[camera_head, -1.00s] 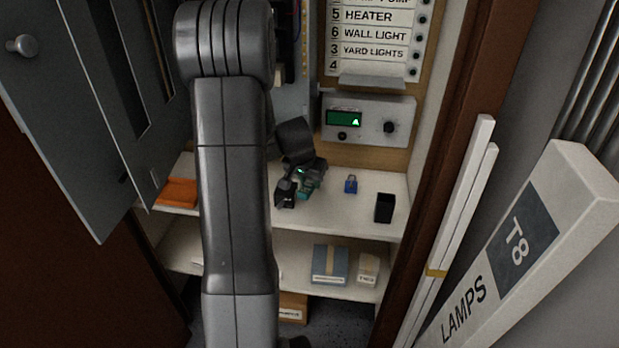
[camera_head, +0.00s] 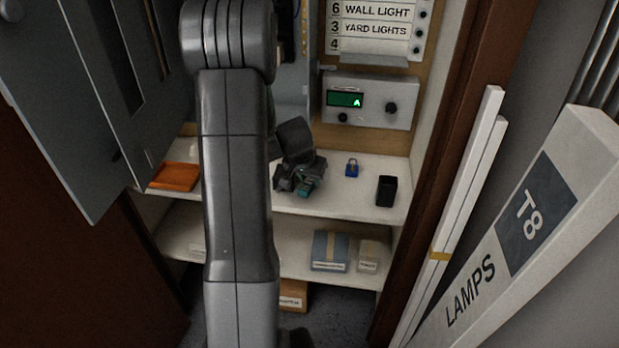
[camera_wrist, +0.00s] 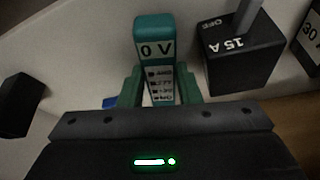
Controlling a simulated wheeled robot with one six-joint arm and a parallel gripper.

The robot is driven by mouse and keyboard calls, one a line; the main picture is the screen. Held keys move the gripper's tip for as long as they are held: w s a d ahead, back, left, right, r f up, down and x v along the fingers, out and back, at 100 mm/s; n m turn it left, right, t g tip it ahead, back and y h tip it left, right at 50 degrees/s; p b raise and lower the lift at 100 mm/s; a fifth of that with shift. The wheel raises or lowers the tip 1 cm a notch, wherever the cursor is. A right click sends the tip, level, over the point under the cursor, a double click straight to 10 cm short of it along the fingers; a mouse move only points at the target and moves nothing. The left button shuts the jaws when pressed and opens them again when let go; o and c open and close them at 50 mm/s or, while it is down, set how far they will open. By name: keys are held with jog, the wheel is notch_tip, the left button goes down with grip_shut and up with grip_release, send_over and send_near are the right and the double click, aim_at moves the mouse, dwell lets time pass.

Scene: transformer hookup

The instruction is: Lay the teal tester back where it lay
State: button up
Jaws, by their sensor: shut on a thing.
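The teal tester (camera_wrist: 155,50), with a "0 V" display and small printed lines below it, stands between the green fingers of my gripper (camera_wrist: 160,88) in the wrist view. The gripper is shut on it. In the head view, my gripper (camera_head: 303,187) is over the front part of the upper white shelf (camera_head: 340,203), left of the blue padlock (camera_head: 352,169). Only a small teal patch of the tester (camera_head: 306,187) shows there. I cannot tell whether the tester touches the shelf.
A black breaker marked "15 A" and "OFF" (camera_wrist: 240,58) stands close beside the tester, with another marked "30" (camera_wrist: 309,42). A black open box (camera_head: 387,191) stands right of the padlock. An orange item (camera_head: 175,177) lies at the shelf's left. Open cabinet doors flank the left.

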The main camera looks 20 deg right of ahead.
jog(key=shift+f+b, duration=0.7)
jog(key=shift+b, duration=0.15)
jog(key=o, duration=1.1)
jog(key=shift+c, duration=0.2)
jog(key=v, duration=1.4)
jog(key=shift+p, duration=0.45)
jog(key=shift+d+f, duration=0.1)
jog(key=x, duration=1.3)
jog(key=shift+w+d+f+b, duration=0.1)
jog(key=shift+w+f+b, duration=0.1)
jog(key=shift+f+b, duration=0.15)
jog(key=shift+r, duration=0.2)
